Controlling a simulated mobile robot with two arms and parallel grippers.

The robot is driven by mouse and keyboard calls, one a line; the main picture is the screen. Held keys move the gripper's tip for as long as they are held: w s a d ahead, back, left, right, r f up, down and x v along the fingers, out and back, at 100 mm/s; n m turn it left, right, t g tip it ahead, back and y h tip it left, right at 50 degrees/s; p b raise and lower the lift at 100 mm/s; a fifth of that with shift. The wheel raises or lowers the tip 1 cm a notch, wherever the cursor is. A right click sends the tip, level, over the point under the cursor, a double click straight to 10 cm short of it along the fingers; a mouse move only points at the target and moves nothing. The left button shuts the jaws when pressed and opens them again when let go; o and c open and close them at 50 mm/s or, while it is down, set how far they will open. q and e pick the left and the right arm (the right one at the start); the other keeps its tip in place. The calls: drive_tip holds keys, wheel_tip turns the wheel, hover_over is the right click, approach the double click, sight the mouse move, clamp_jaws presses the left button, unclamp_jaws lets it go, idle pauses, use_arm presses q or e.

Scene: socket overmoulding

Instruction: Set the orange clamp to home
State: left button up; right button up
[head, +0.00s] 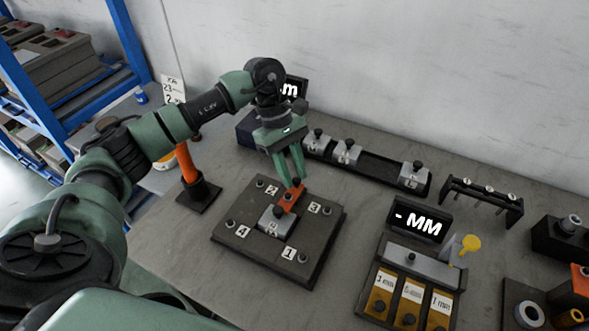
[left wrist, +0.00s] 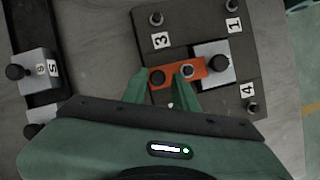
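The orange clamp (head: 289,201) lies on the dark square plate (head: 322,238), which has corner bolts and number labels. One end reaches over a light metal block (head: 272,224) in the plate's middle. Contact with the clamp cannot be told. My right gripper is not in view.
An orange upright post (head: 187,163) on a black base stands left of the plate. A dark rail (head: 376,168) with several metal blocks lies behind. A display (head: 418,222) and a tray with yellow slots (head: 411,296) stand to the right. A bolt rack (head: 480,202) is farther right.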

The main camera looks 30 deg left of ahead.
use_arm(q)
drive_tip(key=shift+o, duration=0.5)
drive_tip(key=shift+s+r, duration=0.1)
drive_tip(key=shift+s, duration=0.05)
drive_tip(key=shift+a+r, duration=0.1)
drive_tip(key=shift+r, duration=0.05)
drive_tip(key=b+v, duration=0.1)
drive_tip(key=v, duration=0.6)
drive_tip(key=shift+r+b, duration=0.25)
drive_tip(key=shift+b, duration=0.05)
